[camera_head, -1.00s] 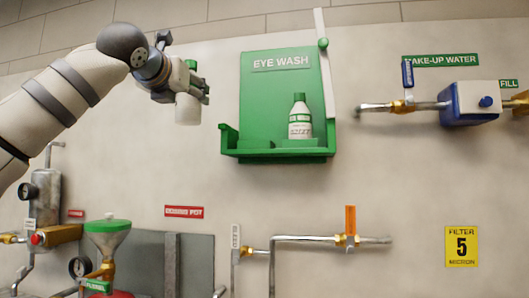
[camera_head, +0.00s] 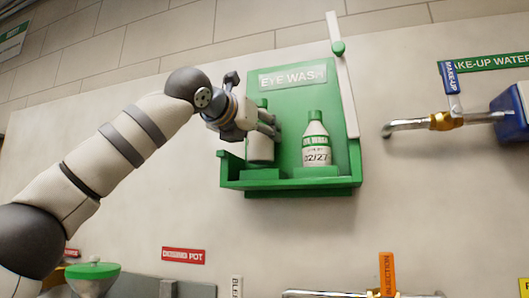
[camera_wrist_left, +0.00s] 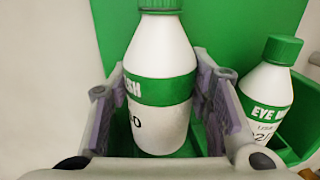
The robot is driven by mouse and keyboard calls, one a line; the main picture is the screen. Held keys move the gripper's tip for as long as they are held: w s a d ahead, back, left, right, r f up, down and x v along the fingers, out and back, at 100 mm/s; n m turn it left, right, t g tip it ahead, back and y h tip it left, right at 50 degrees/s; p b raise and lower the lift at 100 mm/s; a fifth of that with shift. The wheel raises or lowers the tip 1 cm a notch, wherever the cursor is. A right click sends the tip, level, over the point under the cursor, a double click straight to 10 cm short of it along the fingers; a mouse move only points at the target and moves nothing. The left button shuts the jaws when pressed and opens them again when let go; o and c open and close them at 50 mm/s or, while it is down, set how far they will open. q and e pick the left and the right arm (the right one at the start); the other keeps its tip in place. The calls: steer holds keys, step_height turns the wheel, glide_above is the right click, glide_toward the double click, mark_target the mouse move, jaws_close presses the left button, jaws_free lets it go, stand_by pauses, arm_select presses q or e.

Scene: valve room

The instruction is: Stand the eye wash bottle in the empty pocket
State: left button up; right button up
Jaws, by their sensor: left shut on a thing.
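The held eye wash bottle (camera_head: 260,151) is white with a green cap and green label band. It is upright at the left side of the green eye wash station (camera_head: 292,103), its base at the left pocket (camera_head: 262,174); I cannot tell whether it rests there. My left gripper (camera_head: 269,127) is shut on it from the left. The left wrist view shows the bottle (camera_wrist_left: 163,70) between both fingers. A second eye wash bottle (camera_head: 316,146) stands upright in the right pocket, apart from the gripper; it also shows in the left wrist view (camera_wrist_left: 267,92). My right gripper is out of view.
The station's low front rim (camera_head: 300,187) and side walls border the pockets. A white lever with a green ball (camera_head: 338,48) runs along its right edge. A pipe with a brass fitting (camera_head: 440,121) is further right.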

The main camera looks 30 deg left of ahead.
mark_target(265, 163)
arm_select(q)
steer(key=f, duration=0.4)
steer(key=shift+w+d, duration=0.4)
steer(key=shift+a, duration=0.1)
steer(key=o, duration=1.3)
steer(key=shift+f, duration=0.15)
steer(key=shift+c, duration=0.2)
